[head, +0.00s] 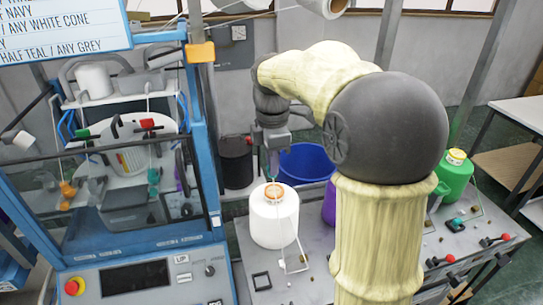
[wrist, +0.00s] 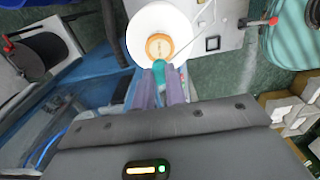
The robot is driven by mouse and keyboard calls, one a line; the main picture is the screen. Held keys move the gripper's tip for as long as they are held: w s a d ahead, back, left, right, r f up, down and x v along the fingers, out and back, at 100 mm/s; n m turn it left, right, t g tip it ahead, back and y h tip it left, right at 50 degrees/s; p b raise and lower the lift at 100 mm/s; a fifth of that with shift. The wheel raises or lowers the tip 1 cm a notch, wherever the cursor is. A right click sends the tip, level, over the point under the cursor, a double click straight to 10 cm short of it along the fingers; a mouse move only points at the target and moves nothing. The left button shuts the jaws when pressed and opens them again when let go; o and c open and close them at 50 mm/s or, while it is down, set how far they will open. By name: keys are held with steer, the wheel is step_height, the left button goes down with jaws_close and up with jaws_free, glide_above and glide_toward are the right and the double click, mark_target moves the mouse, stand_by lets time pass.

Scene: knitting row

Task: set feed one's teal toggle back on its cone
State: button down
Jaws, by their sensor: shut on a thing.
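A white cone (head: 272,222) with an orange-tan top (head: 274,192) stands on the grey bench in the head view. The same white cone (wrist: 150,22) and its tan top (wrist: 159,47) show at the top of the wrist view. My gripper (wrist: 160,79) is shut on a small teal toggle (wrist: 159,71), held between its two purple-grey fingertips. In the wrist view the toggle appears right at the edge of the cone's top; I cannot tell whether they touch. In the head view my gripper (head: 272,172) points down just above the cone's top.
A thin yarn guide (head: 302,262) stands beside the cone. A blue bin (head: 306,163) and a dark canister (head: 236,160) are behind. A purple cone (head: 329,205) is partly hidden by my arm; a green cone (head: 455,180) stands right. The blue-framed knitting machine (head: 203,130) borders the left.

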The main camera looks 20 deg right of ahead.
steer(key=shift+s, duration=0.25)
steer(key=shift+s+d, duration=0.25)
steer(key=shift+s, duration=0.05)
steer(key=shift+w+d+f, duration=0.1)
steer(key=shift+w+f, duration=0.05)
steer(key=shift+a+f+b, duration=0.2)
steer(key=shift+f+b, duration=0.1)
steer(key=shift+b, duration=0.2)
steer(key=shift+f+b, duration=1.35)
steer(key=shift+f, duration=0.55)
steer(key=shift+w+f, duration=0.1)
